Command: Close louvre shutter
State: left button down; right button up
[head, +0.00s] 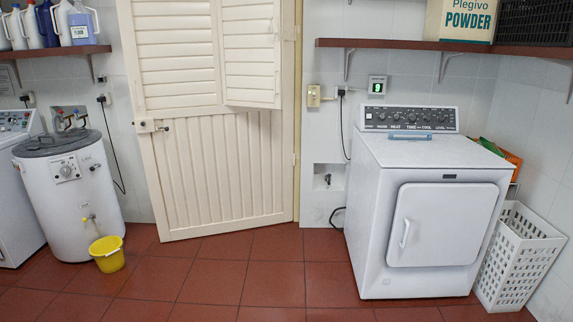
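A cream door (215,170) with vertical planks on its lower half stands in the middle of the head view. A louvre shutter panel (251,55) is on its upper right part. The panel's lower edge sits at a slant to the door and it looks swung out a little. The louvred section (175,55) to its left looks flush with the door. The top of both is cut off by the picture edge. Neither of my grippers is in view.
A white dryer (435,225) and a white laundry basket (517,255) stand at the right. A round white washer (70,190) and a yellow bucket (107,254) stand at the left. The red tiled floor (245,285) before the door is clear. A shelf (400,44) juts out at upper right.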

aim_at(251, 55)
jog(key=i+j, duration=0.15)
jog(key=i, duration=0.55)
jog(key=i+j, duration=0.2)
jog(key=i, duration=0.5)
jog(key=i+j+u, duration=0.1)
jog(key=i, duration=0.6)
